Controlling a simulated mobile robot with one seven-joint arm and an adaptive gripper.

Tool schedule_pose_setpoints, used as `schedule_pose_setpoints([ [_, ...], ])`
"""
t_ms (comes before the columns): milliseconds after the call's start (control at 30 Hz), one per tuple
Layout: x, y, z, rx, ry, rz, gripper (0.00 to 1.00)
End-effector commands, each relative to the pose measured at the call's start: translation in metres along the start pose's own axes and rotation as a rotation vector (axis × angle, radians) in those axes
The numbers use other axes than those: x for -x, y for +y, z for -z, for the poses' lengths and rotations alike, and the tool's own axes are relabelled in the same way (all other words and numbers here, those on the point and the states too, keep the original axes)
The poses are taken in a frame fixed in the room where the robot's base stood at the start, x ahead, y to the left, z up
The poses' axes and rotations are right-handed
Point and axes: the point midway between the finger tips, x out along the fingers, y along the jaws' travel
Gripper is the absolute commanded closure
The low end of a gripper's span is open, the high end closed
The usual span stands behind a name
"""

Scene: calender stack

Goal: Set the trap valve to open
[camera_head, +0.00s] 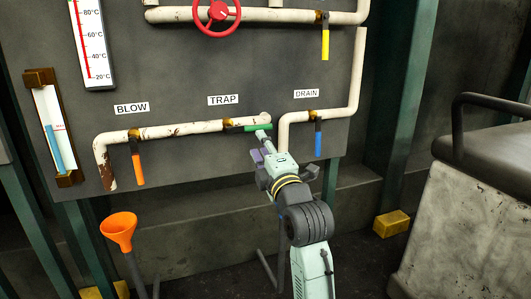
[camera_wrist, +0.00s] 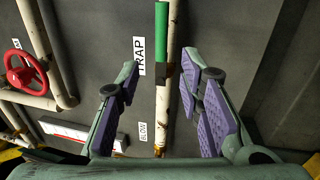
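The trap valve's green handle (camera_head: 257,127) lies along the white pipe (camera_head: 185,130), to the lower right of the TRAP label (camera_head: 224,100). In the wrist view the green handle (camera_wrist: 161,45) stands at the top centre, in line with the pipe. My gripper (camera_head: 261,144) is just below the handle in the head view. In the wrist view my gripper (camera_wrist: 160,65) is open, its purple-padded fingers spread to either side of the pipe and handle line. Nothing is between the pads that they grip. Whether a finger touches the handle I cannot tell.
An orange handle (camera_head: 137,168) under BLOW and a blue handle (camera_head: 318,138) under DRAIN hang down. A yellow handle (camera_head: 325,43) and red wheel (camera_head: 216,14) are above. An orange funnel (camera_head: 119,229) stands lower left; a grey machine (camera_head: 470,220) is at right.

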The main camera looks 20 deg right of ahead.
Motion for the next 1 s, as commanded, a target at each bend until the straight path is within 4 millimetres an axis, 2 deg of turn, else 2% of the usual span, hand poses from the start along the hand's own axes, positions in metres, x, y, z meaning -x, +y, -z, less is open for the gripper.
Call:
schedule_pose_setpoints([
  [100, 0.017, 0.0, -0.001, 0.0, -0.001, 0.0, 0.66],
  [233, 0.025, 0.0, 0.0, 0.001, 0.001, -0.001, 0.66],
  [667, 0.026, 0.0, 0.0, 0.001, 0.001, -0.001, 0.66],
  [767, 0.024, 0.002, 0.007, -0.01, 0.011, -0.008, 0.66],
  [867, 0.016, 0.01, 0.036, -0.058, 0.053, -0.043, 0.66],
  [967, 0.005, 0.027, 0.093, -0.161, 0.138, -0.11, 0.66],
  [1000, 0.003, 0.037, 0.121, -0.217, 0.182, -0.141, 0.66],
])
